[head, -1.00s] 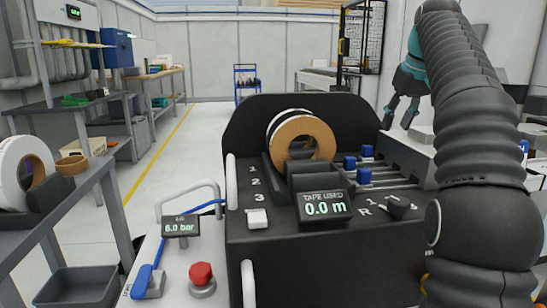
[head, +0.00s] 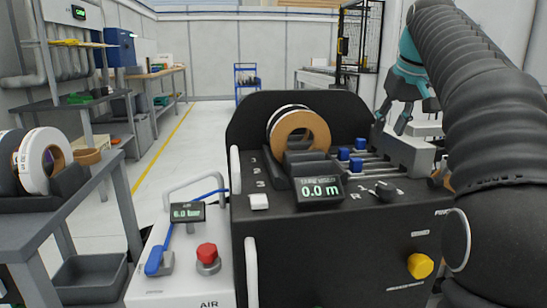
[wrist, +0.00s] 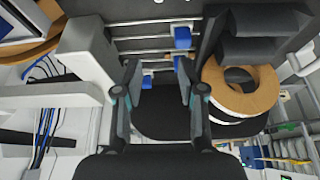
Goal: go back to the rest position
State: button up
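My gripper (head: 392,117) hangs from my raised arm at the right of the head view, above and behind the right side of the black edge banding machine (head: 290,228). Its fingers are apart with nothing between them. In the wrist view, my gripper (wrist: 160,92) also shows two spread, empty fingers. They are over the machine's rails and blue blocks, apart from them. A brown-faced tape roll (head: 299,136) stands in the machine's holder, left of my gripper. It also shows at the right of the wrist view (wrist: 240,92).
A grey table (head: 75,205) with white rolls (head: 42,160) stands at the left, a grey bin (head: 88,278) below it. An air panel with a red button (head: 207,253) and blue lever (head: 154,260) is beside the machine. The floor with the yellow line (head: 160,145) is clear.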

jog(key=s+a+f, duration=0.3)
jog(key=s+f, duration=0.6)
jog(key=s, duration=0.1)
jog(key=s+a+f+m, duration=0.1)
jog(key=s+a+f, duration=0.2)
jog(key=s+f, duration=0.6)
jog(key=s+a+f+t+p, duration=0.1)
jog(key=s+a+f, duration=0.2)
jog(key=s+f, duration=0.6)
jog(key=shift+s+a+f+h, duration=0.25)
jog(key=shift+s+a+h, duration=0.05)
jog(key=shift+s, duration=0.55)
